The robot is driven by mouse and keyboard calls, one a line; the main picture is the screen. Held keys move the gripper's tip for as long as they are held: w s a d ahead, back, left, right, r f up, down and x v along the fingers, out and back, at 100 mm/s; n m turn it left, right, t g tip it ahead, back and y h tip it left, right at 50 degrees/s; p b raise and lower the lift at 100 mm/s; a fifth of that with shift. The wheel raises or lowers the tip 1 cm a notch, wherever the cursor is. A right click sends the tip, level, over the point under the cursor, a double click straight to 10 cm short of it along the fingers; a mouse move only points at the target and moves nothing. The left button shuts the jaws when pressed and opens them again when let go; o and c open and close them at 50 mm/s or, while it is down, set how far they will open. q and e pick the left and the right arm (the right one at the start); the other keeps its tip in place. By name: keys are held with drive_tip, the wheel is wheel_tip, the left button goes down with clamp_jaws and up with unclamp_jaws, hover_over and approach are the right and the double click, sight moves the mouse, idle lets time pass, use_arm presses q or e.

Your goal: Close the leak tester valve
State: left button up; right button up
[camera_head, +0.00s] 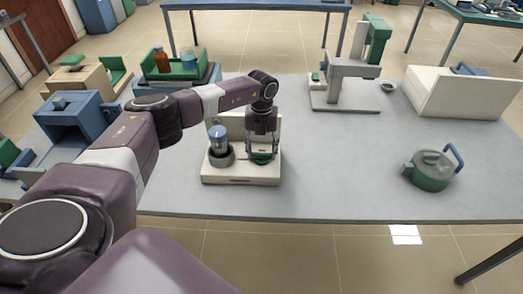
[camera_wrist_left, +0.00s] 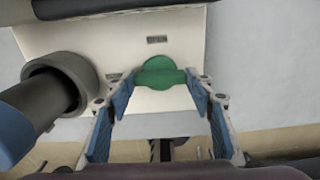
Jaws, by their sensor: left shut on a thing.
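The leak tester (camera_head: 238,179) is a cream-white unit with a flat base and upright back, near the front middle of the table. Its green valve (camera_head: 262,157) is a round knob on the right of the base; in the wrist view the knob (camera_wrist_left: 160,68) has a raised bar across it. My left gripper (camera_head: 262,152) reaches down onto the valve from above. In the wrist view its blue-padded fingers are on either side of the green bar, shut on it. The fingers partly hide the knob in the head view. My right gripper is not in view.
A blue-topped cylinder (camera_head: 217,137) stands in a grey cup (camera_head: 221,156) left of the valve, close to my fingers. A green pot-like vessel (camera_head: 432,173) stands at right. A grey-green stand (camera_head: 345,85) and white box (camera_head: 460,95) are behind.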

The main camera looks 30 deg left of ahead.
sight(262, 154)
use_arm(q)
drive_tip(key=shift+w+r+n, duration=0.1)
drive_tip(key=shift+w+n, duration=0.05)
drive_tip(key=shift+n, duration=0.15)
drive_tip(key=o, duration=1.2)
drive_tip(key=shift+c, duration=0.2)
wheel_tip(262, 154, up, 12)
idle(0.4)
